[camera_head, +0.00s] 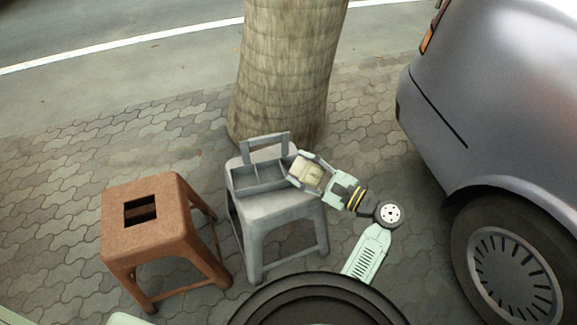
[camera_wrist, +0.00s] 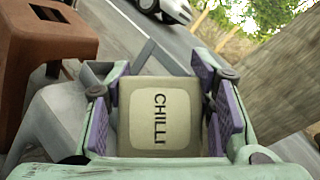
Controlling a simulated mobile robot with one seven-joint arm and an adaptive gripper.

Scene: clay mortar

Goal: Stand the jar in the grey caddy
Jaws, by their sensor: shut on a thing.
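The jar (camera_wrist: 160,116) is pale beige with a label reading CHILLI, and it fills the space between the purple finger pads in the wrist view. In the head view the jar (camera_head: 308,172) shows between the fingers of my gripper (camera_head: 304,170), which is shut on it. My gripper (camera_wrist: 160,112) holds the jar at the right end of the grey caddy (camera_head: 245,184). The caddy has a raised handle and divided compartments, and it stands on a grey stool (camera_head: 285,213). The compartments in view look empty. I cannot tell whether the jar touches the caddy; the caddy's right end is hidden.
A brown stool (camera_head: 150,195) with a slot in its top stands left of the grey stool. A tree trunk (camera_head: 285,65) rises close behind the caddy. A parked car (camera_head: 500,95) is at the right. The brown stool's top is bare.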

